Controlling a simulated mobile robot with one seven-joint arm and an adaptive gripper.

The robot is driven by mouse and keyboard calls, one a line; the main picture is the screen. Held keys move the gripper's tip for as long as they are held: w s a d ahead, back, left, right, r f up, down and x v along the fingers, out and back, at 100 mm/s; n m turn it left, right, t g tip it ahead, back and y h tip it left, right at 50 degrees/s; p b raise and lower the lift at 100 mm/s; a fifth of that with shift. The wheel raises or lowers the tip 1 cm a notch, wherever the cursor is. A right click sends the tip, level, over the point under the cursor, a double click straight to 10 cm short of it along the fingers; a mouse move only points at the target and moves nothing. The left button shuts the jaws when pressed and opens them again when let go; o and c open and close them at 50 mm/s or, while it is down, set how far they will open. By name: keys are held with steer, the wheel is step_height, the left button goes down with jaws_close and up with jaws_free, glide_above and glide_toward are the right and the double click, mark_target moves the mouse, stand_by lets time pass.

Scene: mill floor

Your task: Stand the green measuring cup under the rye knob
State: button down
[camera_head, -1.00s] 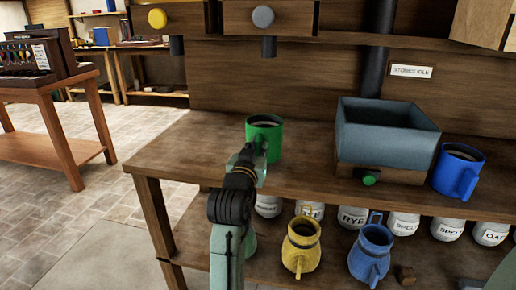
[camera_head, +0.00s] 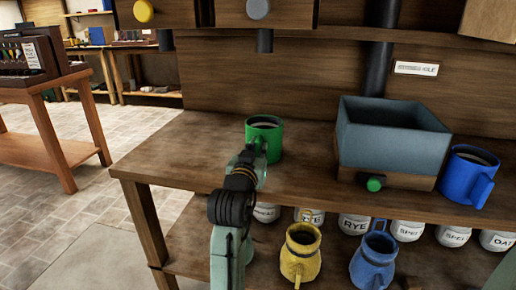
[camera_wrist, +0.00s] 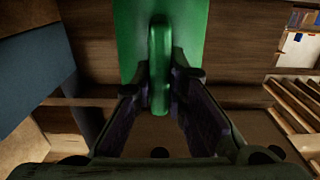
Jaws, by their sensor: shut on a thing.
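The green measuring cup (camera_head: 265,137) is upright at the bench in the head view, with a dark surface visible inside it. My gripper (camera_wrist: 160,85) is shut on the cup's green handle (camera_wrist: 159,65), one finger on each side in the wrist view. I cannot tell whether the cup's base touches the bench. A yellow knob (camera_head: 144,11) and a grey knob (camera_head: 258,8) are at the top, each above a dark spout. No label shows at either, so I cannot tell which is rye.
The bench (camera_head: 205,150) is clear left of the cup. A blue-grey hopper (camera_head: 390,140) with a green knob (camera_head: 374,184) stands to the right, then a blue cup (camera_head: 465,175). Yellow (camera_head: 301,256) and blue (camera_head: 373,262) jugs and labelled jars sit on the shelf below.

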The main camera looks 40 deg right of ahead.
steer(key=shift+r, duration=0.1)
steer(key=c, duration=1.5)
jaws_free()
steer(key=shift+c, duration=0.2)
